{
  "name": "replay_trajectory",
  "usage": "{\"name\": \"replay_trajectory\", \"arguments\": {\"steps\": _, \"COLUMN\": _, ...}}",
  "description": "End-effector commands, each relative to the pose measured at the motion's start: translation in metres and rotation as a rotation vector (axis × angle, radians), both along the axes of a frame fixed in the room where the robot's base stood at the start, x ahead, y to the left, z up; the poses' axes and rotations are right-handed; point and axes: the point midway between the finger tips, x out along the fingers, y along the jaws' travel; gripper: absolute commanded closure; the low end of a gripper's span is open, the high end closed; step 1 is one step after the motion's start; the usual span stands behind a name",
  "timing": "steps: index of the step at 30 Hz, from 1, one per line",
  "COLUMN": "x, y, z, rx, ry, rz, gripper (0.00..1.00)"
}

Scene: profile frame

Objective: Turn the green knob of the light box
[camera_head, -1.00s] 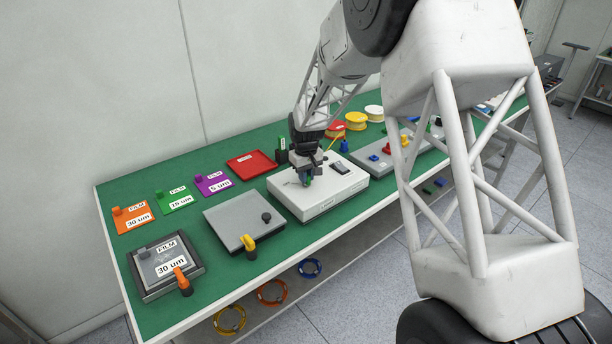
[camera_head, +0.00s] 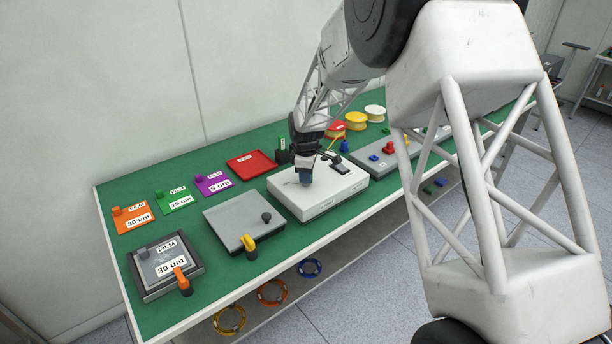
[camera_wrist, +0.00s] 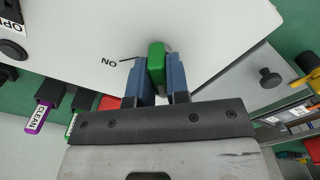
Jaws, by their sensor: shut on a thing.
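The light box (camera_head: 322,203) is a white box on the green table, near the middle of the head view. Its top also fills much of the wrist view (camera_wrist: 215,28). The green knob (camera_wrist: 156,58) is on that top, beside the printed "ON" mark and its short black line. My gripper (camera_wrist: 157,80) is shut on the green knob, with one blue finger on each side. In the head view my gripper (camera_head: 305,178) points down onto the box top, and the knob is hidden there.
A black switch (camera_head: 338,165) is on the box top. To the left stand a grey plate (camera_head: 232,222) with a yellow-handled tool (camera_head: 249,246) and a framed film (camera_head: 165,268). A red tray (camera_head: 250,165) lies behind. To the right is a grey panel (camera_head: 374,158) with coloured knobs.

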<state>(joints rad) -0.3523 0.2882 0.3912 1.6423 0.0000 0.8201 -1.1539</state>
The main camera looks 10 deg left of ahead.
Motion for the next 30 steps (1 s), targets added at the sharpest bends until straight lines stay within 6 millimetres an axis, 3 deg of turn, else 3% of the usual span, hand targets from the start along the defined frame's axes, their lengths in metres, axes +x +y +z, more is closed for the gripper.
{"name": "replay_trajectory", "arguments": {"steps": 20, "x": -0.0001, "y": 0.0000, "z": -0.0002, "rx": 0.000, "ry": 0.000, "rz": 0.081, "gripper": 1.00}}
{"name": "replay_trajectory", "arguments": {"steps": 21, "x": -0.0001, "y": 0.0000, "z": -0.0002, "rx": 0.000, "ry": 0.000, "rz": 0.081, "gripper": 0.78}}
{"name": "replay_trajectory", "arguments": {"steps": 25, "x": -0.0001, "y": 0.0000, "z": -0.0001, "rx": 0.000, "ry": 0.000, "rz": 0.080, "gripper": 0.58}}
{"name": "replay_trajectory", "arguments": {"steps": 30, "x": 0.0000, "y": 0.0000, "z": 0.0000, "rx": 0.000, "ry": 0.000, "rz": 0.080, "gripper": 0.58}}
